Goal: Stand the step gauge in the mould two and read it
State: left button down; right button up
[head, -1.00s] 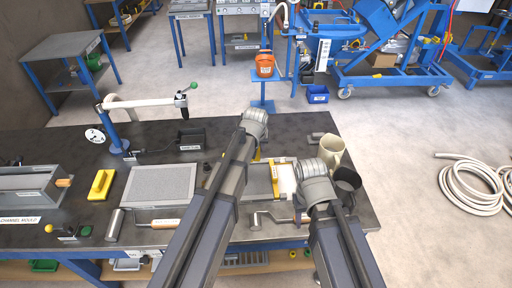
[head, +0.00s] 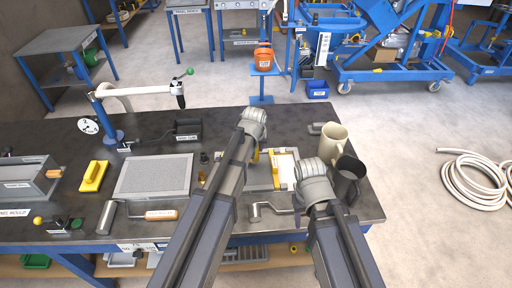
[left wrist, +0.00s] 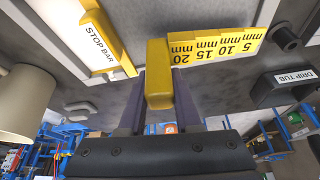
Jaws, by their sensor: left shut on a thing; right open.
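The yellow step gauge (left wrist: 160,75) is between the fingers of my left gripper (left wrist: 157,98), which is shut on it. Its steps, marked 5, 10, 15 and 20 mm, show in the left wrist view. In the head view, only a yellow sliver of it (head: 256,156) shows beside my left wrist. The mould at the middle of the bench (head: 233,178) is partly hidden by my left arm. The gauge is over or in it; I cannot tell whether it touches the floor.
A stop bar (left wrist: 88,35) lies close to the gauge, and a drip tub (left wrist: 290,88) is on its other side.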

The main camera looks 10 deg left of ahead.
pick_arm(q)
jog(key=shift+f+b, duration=1.9)
jog(key=shift+f, duration=0.35)
jog(key=shift+f, duration=0.2)
jog(key=c, duration=0.5)
grip_release()
jog(key=shift+r, duration=0.15)
jog(key=p+v, duration=0.7)
jog(key=shift+s+r, duration=0.15)
jog(key=shift+r, duration=0.15)
